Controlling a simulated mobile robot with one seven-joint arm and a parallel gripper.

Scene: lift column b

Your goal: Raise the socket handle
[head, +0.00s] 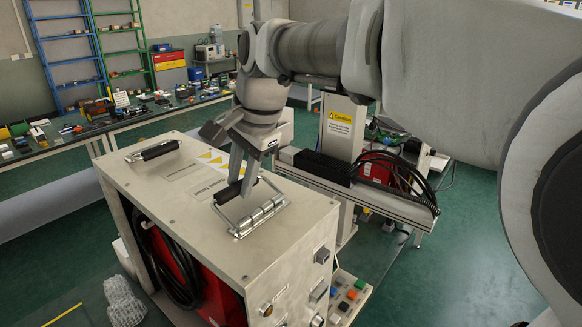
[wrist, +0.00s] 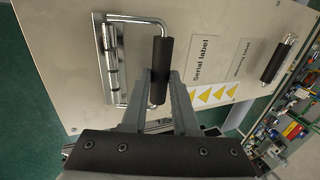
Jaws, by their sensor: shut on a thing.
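The handle (head: 227,194) is a metal frame with a black grip, hinged by shiny barrels to the top of a beige box (head: 150,185). It also shows in the wrist view, with its black grip (wrist: 162,60) right of the hinge. My gripper (head: 240,178) reaches down from above. In the wrist view my two fingers (wrist: 160,84) sit on either side of the black grip and close on it near its end. The handle looks low over the box top; its exact tilt is hard to tell. In the head view my fingers hide part of the grip.
A second black-gripped handle (head: 160,150) lies on the box's far left part and shows in the wrist view (wrist: 272,62). Paper labels and yellow warning triangles lie between them. Behind stands a cluttered workbench (head: 65,145); a machine with cables (head: 385,180) stands to the right.

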